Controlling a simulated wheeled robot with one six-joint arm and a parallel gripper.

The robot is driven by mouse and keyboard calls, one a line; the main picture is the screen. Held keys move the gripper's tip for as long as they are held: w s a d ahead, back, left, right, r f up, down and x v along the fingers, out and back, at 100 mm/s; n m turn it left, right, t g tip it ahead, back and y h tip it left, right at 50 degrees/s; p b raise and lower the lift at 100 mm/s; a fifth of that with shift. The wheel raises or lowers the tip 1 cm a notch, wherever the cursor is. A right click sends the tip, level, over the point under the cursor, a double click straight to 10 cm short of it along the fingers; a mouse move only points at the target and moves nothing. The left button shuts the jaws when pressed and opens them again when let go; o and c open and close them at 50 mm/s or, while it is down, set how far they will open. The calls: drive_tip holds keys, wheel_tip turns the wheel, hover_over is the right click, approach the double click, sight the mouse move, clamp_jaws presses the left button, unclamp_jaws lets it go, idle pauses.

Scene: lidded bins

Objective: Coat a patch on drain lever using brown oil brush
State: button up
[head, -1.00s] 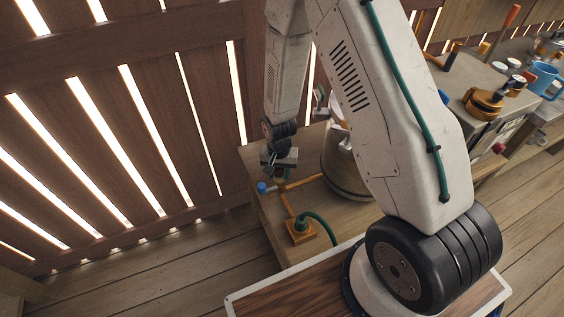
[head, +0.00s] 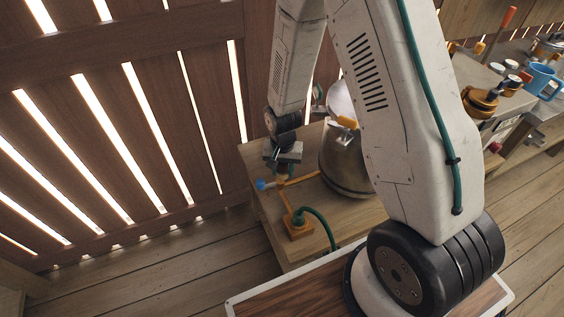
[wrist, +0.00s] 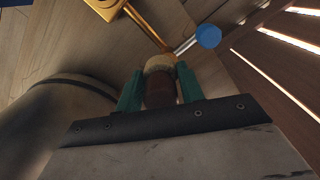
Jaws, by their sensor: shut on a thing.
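My gripper (wrist: 159,88) is shut on the brown oil brush (wrist: 160,92), with its green fingers either side of the brown handle. The brush's tan head points away from the wrist, at the inner end of the drain lever (wrist: 187,45). Whether the bristles touch the lever is not clear. The lever is a short metal bar with a blue knob (wrist: 208,36), joined to an orange pipe (wrist: 147,25). In the head view, my gripper (head: 282,170) is just above the lever; the blue knob (head: 261,185) sticks out to its left. The brush is mostly hidden there.
A large metal vessel (head: 346,163) stands close to the right of my gripper on the wooden bench (head: 342,216). A green hose (head: 321,220) curves from an orange fitting (head: 297,229) in front. A slatted fence (head: 120,130) rises behind and left. A blue mug (head: 541,78) stands far right.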

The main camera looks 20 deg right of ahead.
drive_tip(key=shift+r, duration=1.6)
